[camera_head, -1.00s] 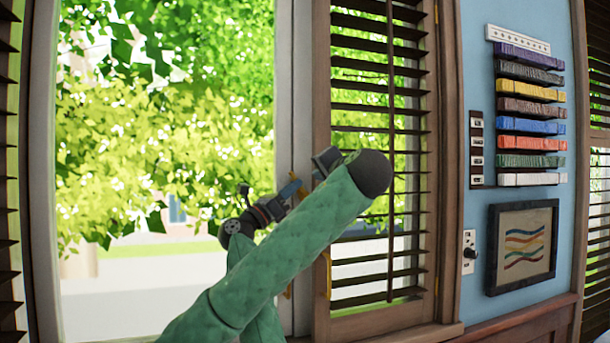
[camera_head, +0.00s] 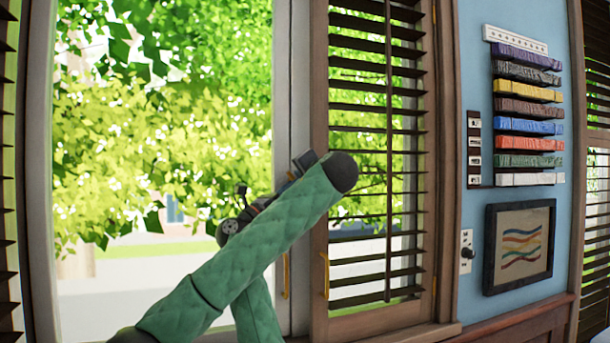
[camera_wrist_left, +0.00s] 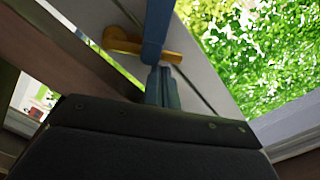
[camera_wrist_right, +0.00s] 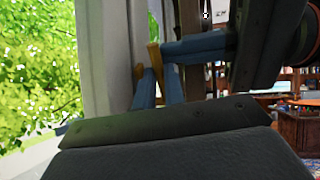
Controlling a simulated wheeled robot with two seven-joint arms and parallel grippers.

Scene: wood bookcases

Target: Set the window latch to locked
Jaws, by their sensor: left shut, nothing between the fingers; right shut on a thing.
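The window latch has a yellow handle (camera_wrist_left: 150,43) on the pale frame between the panes; it also shows in the right wrist view (camera_wrist_right: 153,56). In the head view my left arm covers it. My right gripper (camera_wrist_right: 158,76) is shut on the latch handle, its blue fingers on either side. My left gripper (camera_head: 298,170) is shut and empty. In the right wrist view its blue fingers (camera_wrist_right: 196,46) come in from the right, with their tips close beside the handle; contact is unclear. In the left wrist view they point up toward the handle (camera_wrist_left: 162,80). Whether the latch is locked cannot be told.
Two small yellow pulls (camera_head: 286,276) sit low on the frames. A slatted wooden shutter (camera_head: 360,250) stands right of the latch. Farther right are a wall switch plate (camera_head: 467,252), a framed picture (camera_head: 520,246) and a coloured rack (camera_head: 528,125). My arms cross closely at the window.

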